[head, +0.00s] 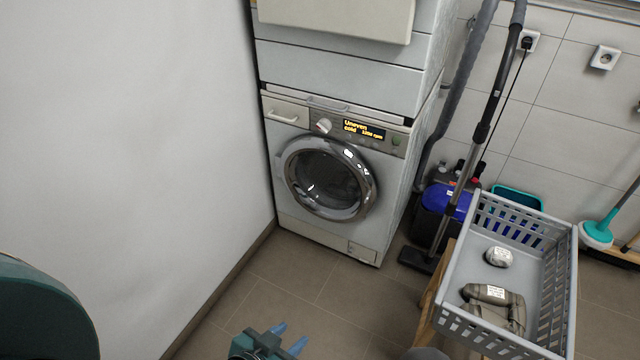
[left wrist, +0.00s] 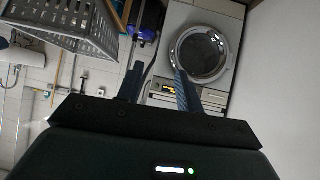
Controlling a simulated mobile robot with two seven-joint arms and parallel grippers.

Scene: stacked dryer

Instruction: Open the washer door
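The washer (head: 317,240) is a white front-loader standing against the left wall, under another white appliance. Its round door (head: 328,179) has a chrome ring and dark glass and looks closed. In the left wrist view the door (left wrist: 200,53) appears upside down at the upper right, behind the fingers. My left gripper (head: 289,337) is at the bottom of the head view, short of the washer and apart from it. Its two blue fingers are spread with nothing between them; they also show in the left wrist view (left wrist: 158,82). My right gripper is not in view.
A grey plastic basket (head: 457,291) with a few packed items stands on a wooden support at the right. A vacuum cleaner tube and floor head (head: 418,260) and a blue-lidded bin (head: 447,200) are right of the washer. The tiled floor before the washer is clear.

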